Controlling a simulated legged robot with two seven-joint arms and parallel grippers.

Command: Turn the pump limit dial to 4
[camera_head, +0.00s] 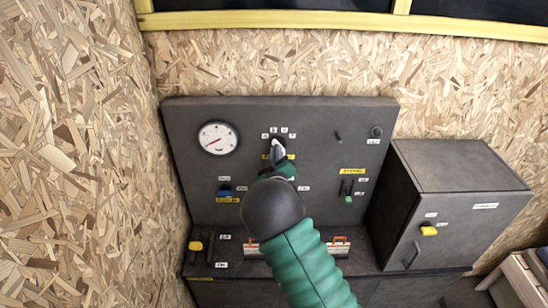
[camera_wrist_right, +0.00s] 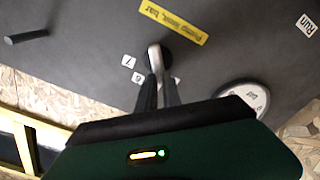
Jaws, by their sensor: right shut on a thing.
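The pump limit dial (camera_head: 278,142) is a small knob high on the dark panel (camera_head: 320,125). Several small white number tags curve above it. My right gripper (camera_head: 278,158) reaches it from below and covers much of it. In the right wrist view, my right gripper (camera_wrist_right: 160,85) is shut on the dial's pale grip (camera_wrist_right: 154,56). A yellow label (camera_wrist_right: 173,22) reading "Pump limit, bar" lies by it. A tag reading 7 (camera_wrist_right: 128,61) is left of the dial; another tag is partly hidden by the fingers. I cannot tell the dial's setting. My left gripper is not in view.
A round gauge (camera_head: 218,138) is left of the dial. A blue switch (camera_head: 225,190), a yellow knob (camera_head: 196,246) and a green-tipped lever (camera_head: 348,199) surround my arm. A dark cabinet (camera_head: 450,195) with a yellow knob (camera_head: 428,231) juts out at the right.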

